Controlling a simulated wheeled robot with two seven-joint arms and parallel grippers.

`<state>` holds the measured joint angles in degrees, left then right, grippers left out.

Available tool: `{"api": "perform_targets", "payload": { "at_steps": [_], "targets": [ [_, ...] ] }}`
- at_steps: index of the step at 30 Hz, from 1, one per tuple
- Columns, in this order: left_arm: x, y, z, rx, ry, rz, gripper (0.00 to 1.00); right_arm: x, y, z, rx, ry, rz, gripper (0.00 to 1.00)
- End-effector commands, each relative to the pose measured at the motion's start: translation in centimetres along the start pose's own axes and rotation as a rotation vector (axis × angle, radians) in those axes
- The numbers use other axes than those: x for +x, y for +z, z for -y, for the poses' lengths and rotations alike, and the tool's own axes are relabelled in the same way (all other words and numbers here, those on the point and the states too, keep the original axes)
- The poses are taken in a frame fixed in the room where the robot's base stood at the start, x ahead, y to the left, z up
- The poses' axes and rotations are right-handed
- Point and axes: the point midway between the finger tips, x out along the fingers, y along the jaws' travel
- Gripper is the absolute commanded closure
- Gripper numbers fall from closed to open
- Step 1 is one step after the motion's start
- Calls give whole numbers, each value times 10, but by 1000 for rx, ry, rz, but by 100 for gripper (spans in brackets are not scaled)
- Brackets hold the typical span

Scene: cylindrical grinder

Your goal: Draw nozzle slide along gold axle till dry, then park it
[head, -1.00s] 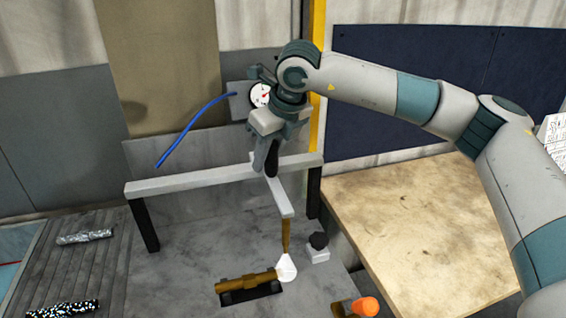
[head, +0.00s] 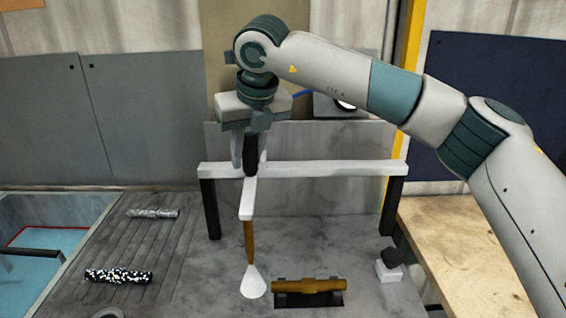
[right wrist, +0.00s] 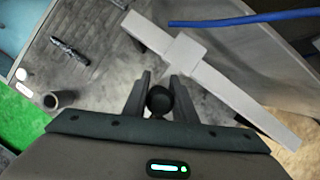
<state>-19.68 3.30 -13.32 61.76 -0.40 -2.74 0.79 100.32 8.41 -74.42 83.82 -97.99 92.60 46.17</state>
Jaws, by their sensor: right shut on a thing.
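The nozzle slide (head: 247,203) is a white arm sitting across a white rail (head: 335,168), left of the rail's middle. A brass nozzle (head: 249,242) hangs from its front end, with a white spray cone (head: 253,282) below. The gold axle (head: 308,286) lies in a dark cradle. The cone is just left of the axle's left end. My right gripper (head: 249,160) is shut on the slide's black knob (right wrist: 158,100), which shows between the fingers in the right wrist view. Whether the axle is wet cannot be told. My left gripper is not in view.
A silver shaft (head: 153,213) and a black speckled shaft (head: 118,276) lie on the grooved bed at left. A black knob on a white block (head: 388,272) stands right of the axle. Black posts (head: 210,210) hold up the rail. A wooden bench (head: 470,260) is at right.

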Motion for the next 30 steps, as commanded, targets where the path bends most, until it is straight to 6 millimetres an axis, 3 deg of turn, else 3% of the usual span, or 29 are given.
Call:
{"api": "perform_targets", "payload": {
  "at_steps": [1,3,9,23,24,26,30],
  "targets": [
    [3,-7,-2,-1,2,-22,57,3,6,-14,-2,3,3,100],
    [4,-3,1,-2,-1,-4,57,5,12,-27,-2,2,3,100],
    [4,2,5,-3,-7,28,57,9,24,-51,-1,2,3,100],
    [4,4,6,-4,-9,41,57,9,29,-58,0,4,7,100],
    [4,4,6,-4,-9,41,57,9,29,-58,-1,4,7,71],
    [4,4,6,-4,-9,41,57,9,29,-58,-1,4,7,57],
    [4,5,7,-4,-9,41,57,10,28,-57,0,2,4,57]
  ]
}}
